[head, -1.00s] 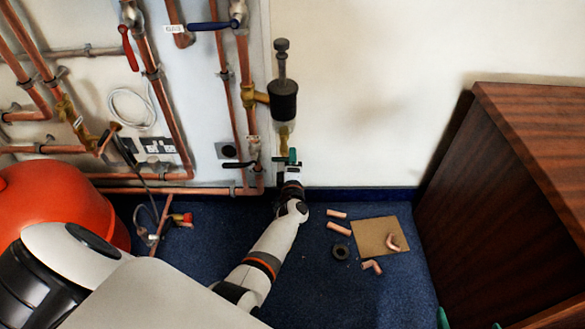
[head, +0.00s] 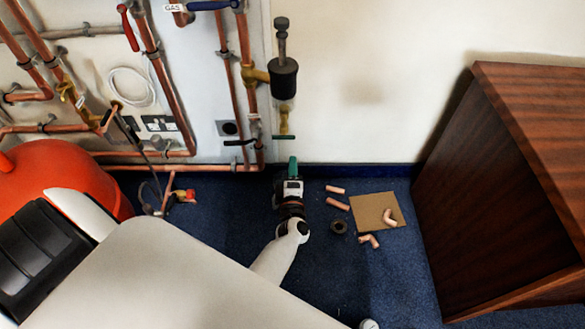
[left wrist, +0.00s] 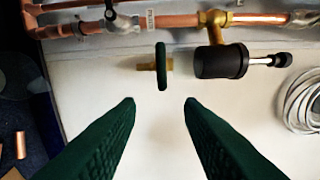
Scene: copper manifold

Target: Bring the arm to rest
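My left gripper (head: 291,168) is low in front of the wall, just below a small brass valve (head: 284,121) with a green handle (head: 284,137). The valve hangs under a black cylinder (head: 283,80). In the left wrist view my left gripper (left wrist: 160,102) is open, with two green fingers apart and nothing between them. The green handle (left wrist: 161,66) lies beyond the fingertips, apart from them. My right gripper does not show.
Copper pipes (head: 175,90) cover the wall panel at left, above an orange rounded object (head: 60,175). Loose copper pieces (head: 338,204) and a brown square board (head: 365,222) lie on the blue floor. A wooden cabinet (head: 530,150) stands at right.

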